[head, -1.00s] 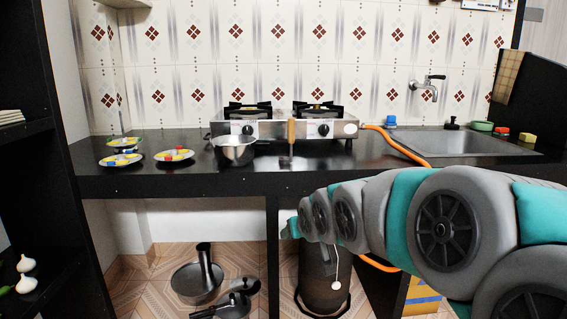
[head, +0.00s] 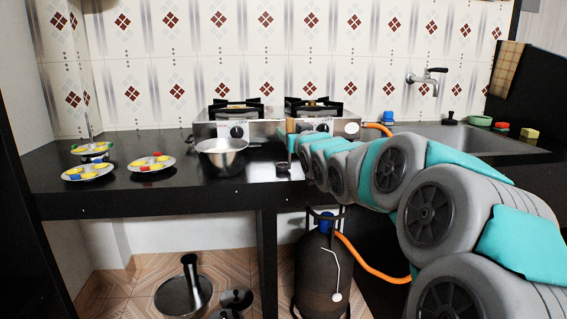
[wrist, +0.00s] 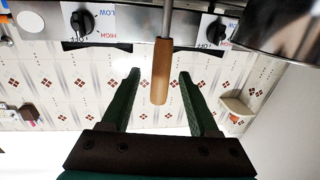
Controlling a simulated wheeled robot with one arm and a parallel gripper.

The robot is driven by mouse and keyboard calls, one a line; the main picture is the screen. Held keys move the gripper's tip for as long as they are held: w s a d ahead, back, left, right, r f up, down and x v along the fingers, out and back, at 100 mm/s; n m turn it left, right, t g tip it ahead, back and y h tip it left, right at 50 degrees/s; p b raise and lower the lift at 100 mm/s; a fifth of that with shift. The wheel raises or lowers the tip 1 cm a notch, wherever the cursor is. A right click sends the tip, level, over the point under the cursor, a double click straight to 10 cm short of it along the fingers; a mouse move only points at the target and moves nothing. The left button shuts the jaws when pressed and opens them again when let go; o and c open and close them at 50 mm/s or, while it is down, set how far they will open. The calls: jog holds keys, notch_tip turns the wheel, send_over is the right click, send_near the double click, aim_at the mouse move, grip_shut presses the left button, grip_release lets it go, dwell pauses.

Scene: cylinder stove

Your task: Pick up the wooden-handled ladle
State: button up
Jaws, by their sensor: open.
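The wooden-handled ladle shows in the wrist view, with its brown handle (wrist: 160,78) pointing toward my gripper and a thin metal shaft beyond it. My gripper (wrist: 159,74) is open. Its two dark green fingers lie on either side of the handle's end in the picture, with a gap on both sides.
A metal pot (head: 222,157) stands left of the ladle, and it also shows close at the wrist view's upper right (wrist: 275,22). The two-burner stove (head: 262,128) is behind. Plates (head: 152,163) of colourful items lie at left. The sink (head: 470,139) is at right.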

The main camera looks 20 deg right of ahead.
jog(key=w, duration=0.4)
jog(key=shift+w+d+p, duration=0.3)
jog(key=shift+p, duration=0.05)
jog(key=shift+c, duration=0.2)
grip_shut()
